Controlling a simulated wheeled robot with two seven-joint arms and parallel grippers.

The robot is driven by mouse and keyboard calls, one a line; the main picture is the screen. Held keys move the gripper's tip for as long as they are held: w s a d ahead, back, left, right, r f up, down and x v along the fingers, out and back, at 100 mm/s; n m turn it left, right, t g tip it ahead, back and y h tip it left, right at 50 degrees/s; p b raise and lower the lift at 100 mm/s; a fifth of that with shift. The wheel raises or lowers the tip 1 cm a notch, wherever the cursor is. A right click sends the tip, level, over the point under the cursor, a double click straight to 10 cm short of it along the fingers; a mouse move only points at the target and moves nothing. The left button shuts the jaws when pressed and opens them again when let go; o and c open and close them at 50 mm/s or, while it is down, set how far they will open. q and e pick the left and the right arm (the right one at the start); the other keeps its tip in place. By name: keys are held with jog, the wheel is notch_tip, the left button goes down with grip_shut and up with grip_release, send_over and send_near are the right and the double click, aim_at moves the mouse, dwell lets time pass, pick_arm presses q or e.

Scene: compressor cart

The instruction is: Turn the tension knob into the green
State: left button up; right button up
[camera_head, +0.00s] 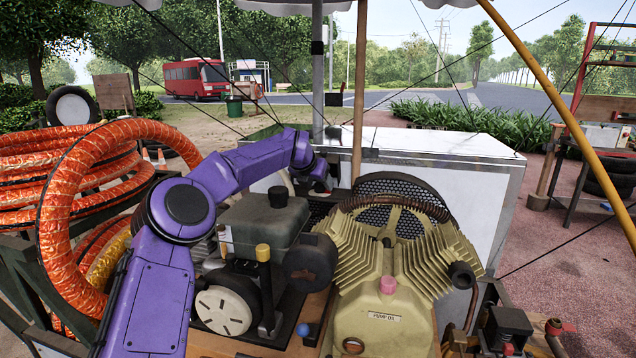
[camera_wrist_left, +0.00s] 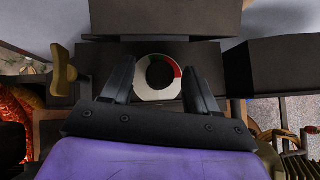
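The tension knob (camera_wrist_left: 160,75) shows in the left wrist view as a dark round piece in the middle of a round dial (camera_wrist_left: 154,95). The dial is mostly white, with green and red at its upper right. Which way the knob points is too small to tell. My left gripper (camera_wrist_left: 159,82) is open, with one finger on each side of the dial; I cannot tell whether either touches the knob. In the head view my left gripper (camera_head: 324,182) is behind the engine, and the knob and dial are hidden. My right gripper is not in view.
A dark engine (camera_head: 268,222) and a ribbed yellow pump (camera_head: 384,285) stand in front of the left gripper. A white cabinet (camera_head: 450,175) is behind. Orange hose coils (camera_head: 65,190) lie left. A brass-coloured handle (camera_wrist_left: 62,75) and dark boxes (camera_wrist_left: 285,68) flank the dial.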

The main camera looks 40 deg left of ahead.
pick_arm(q)
jog(key=b+v, duration=0.2)
jog(key=v, duration=0.8)
jog(key=shift+s+r+b, duration=0.2)
jog(key=shift+r+b, duration=0.05)
jog(key=shift+b, duration=0.05)
